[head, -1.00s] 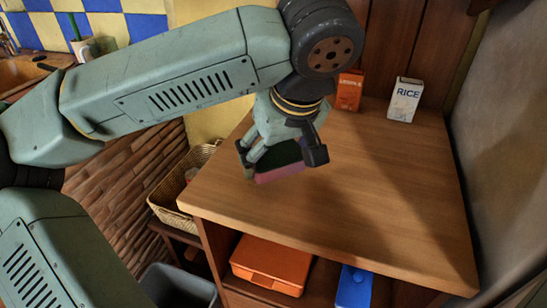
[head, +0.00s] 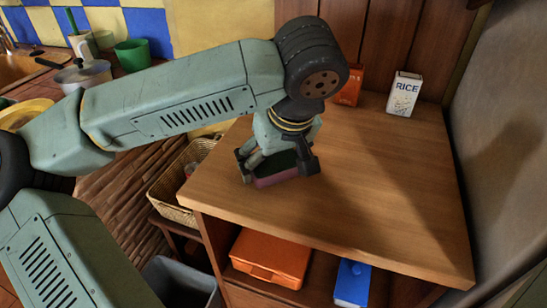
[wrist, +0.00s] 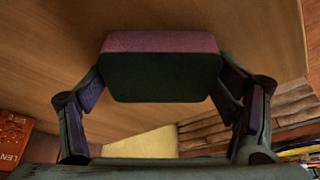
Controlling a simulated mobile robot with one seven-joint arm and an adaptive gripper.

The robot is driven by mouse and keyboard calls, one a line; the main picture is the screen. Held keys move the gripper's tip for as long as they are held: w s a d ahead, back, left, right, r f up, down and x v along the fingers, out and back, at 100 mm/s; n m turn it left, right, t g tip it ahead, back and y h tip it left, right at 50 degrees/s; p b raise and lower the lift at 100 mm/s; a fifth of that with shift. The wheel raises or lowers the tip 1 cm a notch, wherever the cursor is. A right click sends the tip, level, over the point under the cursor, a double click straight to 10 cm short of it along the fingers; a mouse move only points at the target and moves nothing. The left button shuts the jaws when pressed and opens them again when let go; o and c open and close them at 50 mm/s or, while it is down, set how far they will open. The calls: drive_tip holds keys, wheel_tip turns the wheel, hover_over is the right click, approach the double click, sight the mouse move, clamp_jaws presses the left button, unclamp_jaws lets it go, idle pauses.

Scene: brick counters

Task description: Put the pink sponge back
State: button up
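The pink sponge (head: 275,181) has a dark green side, which faces my wrist camera. My gripper (head: 279,168) is above the left part of the wooden counter top (head: 370,190), with the sponge between its fingers. In the wrist view, the sponge (wrist: 160,42) spans the gap between the two fingers (wrist: 160,85), and they press on its ends. The sponge is at or very close to the counter surface; I cannot tell if it touches.
A rice box (head: 404,93) and a red-orange box (head: 347,87) stand at the back of the counter. A wicker basket (head: 170,195) is left of it. An orange case (head: 270,257) and a blue box (head: 352,283) lie on the shelf below. The counter's right part is clear.

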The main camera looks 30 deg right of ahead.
drive_tip(key=shift+o, duration=1.1)
